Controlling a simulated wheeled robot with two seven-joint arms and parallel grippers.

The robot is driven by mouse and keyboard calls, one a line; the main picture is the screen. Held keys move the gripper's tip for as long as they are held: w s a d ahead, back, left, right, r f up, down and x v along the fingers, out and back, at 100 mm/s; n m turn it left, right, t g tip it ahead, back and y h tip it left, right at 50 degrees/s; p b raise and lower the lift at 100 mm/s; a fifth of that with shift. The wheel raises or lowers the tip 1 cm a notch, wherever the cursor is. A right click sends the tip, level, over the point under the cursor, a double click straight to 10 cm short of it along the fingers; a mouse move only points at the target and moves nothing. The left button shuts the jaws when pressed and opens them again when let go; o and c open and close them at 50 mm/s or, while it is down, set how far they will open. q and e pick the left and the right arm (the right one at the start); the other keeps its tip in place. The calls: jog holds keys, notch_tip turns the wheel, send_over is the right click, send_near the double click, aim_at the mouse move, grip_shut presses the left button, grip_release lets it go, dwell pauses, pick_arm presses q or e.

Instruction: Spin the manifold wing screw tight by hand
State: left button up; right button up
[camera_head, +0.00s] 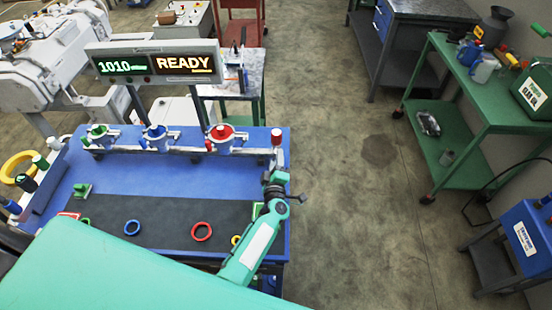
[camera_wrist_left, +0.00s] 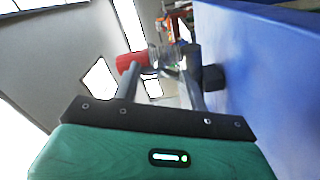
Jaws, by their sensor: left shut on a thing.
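The manifold (camera_head: 180,150) is a grey pipe line along the back of the blue bench, with green, blue and red round parts on it. At its right end stands a grey fitting (camera_head: 277,155) with a red cap (camera_head: 277,136). My left gripper (camera_head: 276,174) is at this end, just below the fitting. In the left wrist view its fingers (camera_wrist_left: 162,72) are shut on a small silvery piece (camera_wrist_left: 160,56), which appears to be the wing screw. The red cap (camera_wrist_left: 130,62) is beside the left fingertip. The screw's wings are hard to make out. My right gripper is out of view.
A display (camera_head: 152,63) reading 1010 and READY stands behind the manifold. Floor to the right is clear up to a green cart (camera_head: 465,95).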

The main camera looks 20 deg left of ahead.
pick_arm(q)
jog(key=shift+f+m, duration=0.2)
jog(key=shift+m, duration=0.4)
jog(key=o, duration=0.8)
jog(key=shift+s, duration=0.1)
jog(key=shift+c, duration=0.2)
jog(key=shift+o, duration=1.2)
jog(key=shift+r, duration=0.1)
jog(key=shift+s+d+p, duration=0.2)
jog(key=shift+s+p, duration=0.3)
jog(key=p+v, duration=0.2)
jog(key=v, duration=0.9)
jog(key=shift+s+r+p, duration=0.1)
jog(key=shift+s+p, duration=0.05)
jog(key=shift+p, duration=0.15)
jog(key=shift+v, duration=0.75)
